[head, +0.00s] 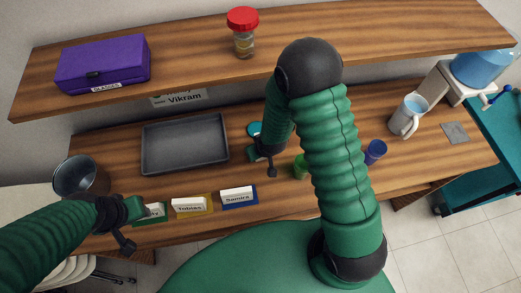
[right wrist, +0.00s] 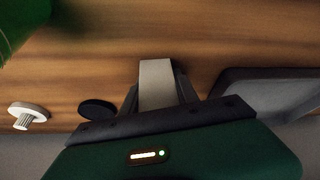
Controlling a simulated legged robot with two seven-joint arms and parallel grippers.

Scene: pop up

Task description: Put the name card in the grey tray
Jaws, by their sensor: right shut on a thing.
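The grey tray (head: 185,145) lies flat on the desk, left of my right gripper in the head view; part of it shows at the right of the right wrist view (right wrist: 268,88). My right gripper (right wrist: 160,88) is shut on a pale flat piece (right wrist: 157,82); I see no lettering on it and cannot tell whether it is a name card. Name cards Tobias (head: 190,205) and Samira (head: 237,196) stand along the front edge. My left gripper (head: 123,222) partly hides another card (head: 154,211); its opening is unclear.
A Vikram sign (head: 183,98) is behind the tray. The raised shelf holds a purple box (head: 102,65) and a red-lidded jar (head: 243,35). A metal bin (head: 80,178) stands left. A green cup (head: 300,167), blue cup (head: 375,151) and white mug (head: 407,117) stand right.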

